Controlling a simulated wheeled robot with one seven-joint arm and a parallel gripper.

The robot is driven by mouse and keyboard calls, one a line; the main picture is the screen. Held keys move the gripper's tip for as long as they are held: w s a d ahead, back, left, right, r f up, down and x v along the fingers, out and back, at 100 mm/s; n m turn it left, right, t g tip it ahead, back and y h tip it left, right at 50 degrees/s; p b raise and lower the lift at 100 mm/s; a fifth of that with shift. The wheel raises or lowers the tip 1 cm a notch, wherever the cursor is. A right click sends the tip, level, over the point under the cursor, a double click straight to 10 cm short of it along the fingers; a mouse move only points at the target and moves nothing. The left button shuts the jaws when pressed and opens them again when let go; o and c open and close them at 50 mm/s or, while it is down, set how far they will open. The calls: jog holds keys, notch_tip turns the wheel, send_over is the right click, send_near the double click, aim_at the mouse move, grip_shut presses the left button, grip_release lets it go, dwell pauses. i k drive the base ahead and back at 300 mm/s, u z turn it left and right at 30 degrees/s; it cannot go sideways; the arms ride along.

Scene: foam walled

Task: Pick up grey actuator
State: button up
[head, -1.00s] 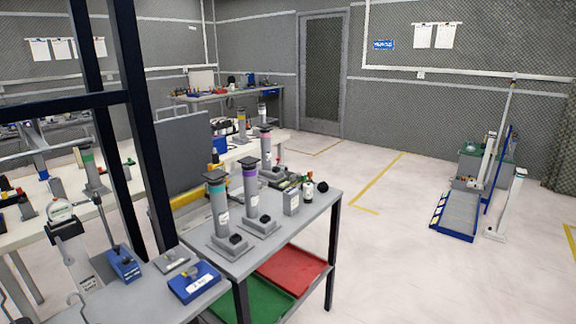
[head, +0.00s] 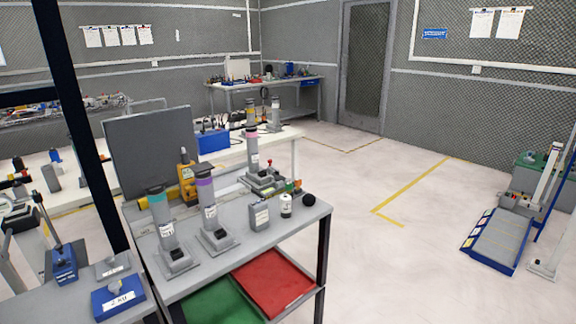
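My gripper is not in view. Several grey upright devices stand on grey bases, one with a teal band (head: 166,232), one with a purple band (head: 208,212) and one with a pink band (head: 253,153). The teal and purple ones stand on the near grey bench (head: 235,243), and the pink one stands farther back. A small grey block with a white label (head: 260,215) also sits on this bench. I cannot tell which of these is the grey actuator. Nothing covers the fronts of the teal and purple devices.
A white bottle (head: 286,206) and a black ball (head: 309,199) sit near the bench's right corner. Red (head: 275,280) and green (head: 217,302) trays lie underneath. A dark post (head: 75,130) crosses the left side. The floor to the right (head: 400,270) is open.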

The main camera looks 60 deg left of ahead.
aim_at(256, 178)
jog(key=u, duration=0.05)
jog(key=i, duration=2.35)
jog(key=u, duration=4.05)
jog(key=i, duration=1)
